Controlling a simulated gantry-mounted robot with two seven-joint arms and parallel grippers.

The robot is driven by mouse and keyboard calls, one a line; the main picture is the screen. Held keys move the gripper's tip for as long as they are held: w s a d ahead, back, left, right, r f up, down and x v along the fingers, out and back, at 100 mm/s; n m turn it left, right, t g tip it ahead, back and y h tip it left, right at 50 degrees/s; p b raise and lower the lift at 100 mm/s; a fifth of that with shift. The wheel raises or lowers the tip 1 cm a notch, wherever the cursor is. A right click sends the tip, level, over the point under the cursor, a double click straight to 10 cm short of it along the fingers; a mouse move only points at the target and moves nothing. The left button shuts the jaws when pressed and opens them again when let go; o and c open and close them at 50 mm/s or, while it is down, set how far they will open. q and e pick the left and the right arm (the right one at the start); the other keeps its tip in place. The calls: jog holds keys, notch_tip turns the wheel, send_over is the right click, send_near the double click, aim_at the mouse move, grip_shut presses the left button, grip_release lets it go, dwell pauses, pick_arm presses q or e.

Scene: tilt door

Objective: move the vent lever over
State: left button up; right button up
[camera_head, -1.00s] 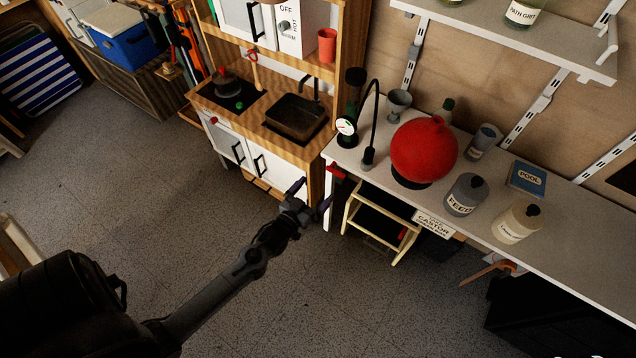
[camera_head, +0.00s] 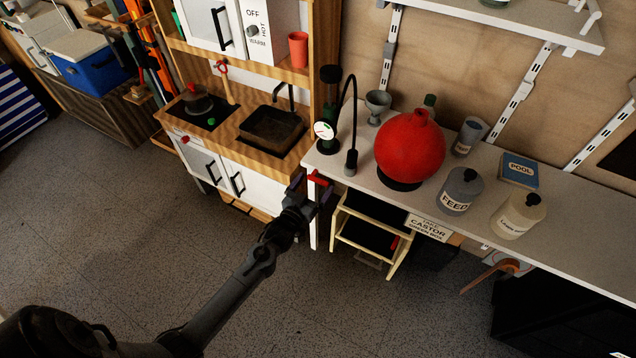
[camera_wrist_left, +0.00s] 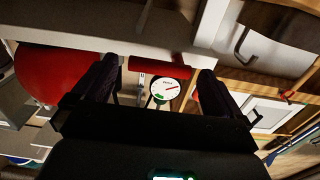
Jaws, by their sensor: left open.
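The red vent lever (camera_head: 320,178) is at the front left corner of the white worktop (camera_head: 590,225). In the left wrist view the lever (camera_wrist_left: 160,67) is a short red bar lying across the space between my fingertips. My left gripper (camera_head: 311,189) is open, right at the lever in the head view. In the left wrist view, its two dark fingers (camera_wrist_left: 158,78) stand apart on either side of the bar, with nothing gripped. Whether a finger touches the lever I cannot tell. A white dial gauge (camera_head: 324,130) stands behind the lever. My right gripper is not in view.
A big red round vessel (camera_head: 410,150), a feed bottle (camera_head: 462,192) and other containers stand on the worktop. A wooden play kitchen (camera_head: 235,150) adjoins on the left. A pale step stool (camera_head: 370,235) is below the worktop. The floor (camera_head: 120,220) at left is open.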

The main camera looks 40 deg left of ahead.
aim_at(318, 180)
pick_arm(q)
jog(key=shift+w+a+b, duration=0.15)
jog(key=shift+w, duration=0.6)
jog(key=shift+w+a+b, duration=0.15)
jog(key=shift+w, duration=0.6)
jog(key=shift+c, duration=0.3)
jog(key=c, duration=0.9)
